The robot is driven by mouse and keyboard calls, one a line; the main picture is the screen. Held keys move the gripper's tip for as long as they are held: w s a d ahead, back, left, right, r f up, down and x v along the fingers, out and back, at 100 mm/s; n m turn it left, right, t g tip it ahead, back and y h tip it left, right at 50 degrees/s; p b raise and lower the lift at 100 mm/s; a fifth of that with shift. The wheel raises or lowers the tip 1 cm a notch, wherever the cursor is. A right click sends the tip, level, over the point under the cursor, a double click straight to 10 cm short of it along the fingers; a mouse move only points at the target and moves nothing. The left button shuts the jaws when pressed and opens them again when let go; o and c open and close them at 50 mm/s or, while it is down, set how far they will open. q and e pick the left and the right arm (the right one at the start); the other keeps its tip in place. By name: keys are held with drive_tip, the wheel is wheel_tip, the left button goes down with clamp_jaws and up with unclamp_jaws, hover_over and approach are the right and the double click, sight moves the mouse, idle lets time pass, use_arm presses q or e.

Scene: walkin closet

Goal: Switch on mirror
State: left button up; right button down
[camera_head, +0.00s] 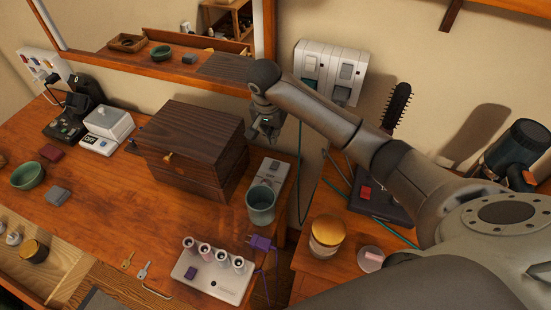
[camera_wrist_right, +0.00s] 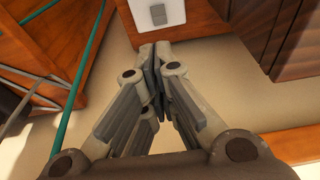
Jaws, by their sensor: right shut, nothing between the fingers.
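The mirror (camera_head: 185,42) hangs on the wall at the upper left in an orange-brown wooden frame. A white wall panel (camera_head: 355,62) with grey rocker switches is mounted right of it, partly behind my right arm. A small white plate with a grey button (camera_head: 271,166) lies on the desk beside the dark wooden box; it also shows at the top of the right wrist view (camera_wrist_right: 158,14). My right gripper (camera_head: 266,134) is shut and empty, above and behind that plate, near the wall. Its closed fingertips (camera_wrist_right: 155,55) point toward the plate, apart from it. My left gripper is not in view.
The dark wooden box (camera_head: 195,145) stands left of the plate, and a green cup (camera_head: 261,205) stands in front of it. A teal cable (camera_head: 299,170) hangs beside the desk edge.

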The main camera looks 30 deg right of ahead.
drive_tip(key=p, duration=0.2)
hover_over(276, 164)
drive_tip(key=f, duration=1.2)
drive_tip(key=shift+s+a+f, duration=0.15)
drive_tip(key=shift+s, duration=0.05)
drive_tip(key=shift+a+f, duration=0.1)
drive_tip(key=shift+f, duration=0.65)
drive_tip(key=shift+s, duration=0.1)
drive_tip(key=shift+a+f+p, duration=0.1)
drive_tip(key=shift+p, duration=0.2)
drive_tip(key=shift+f, duration=0.2)
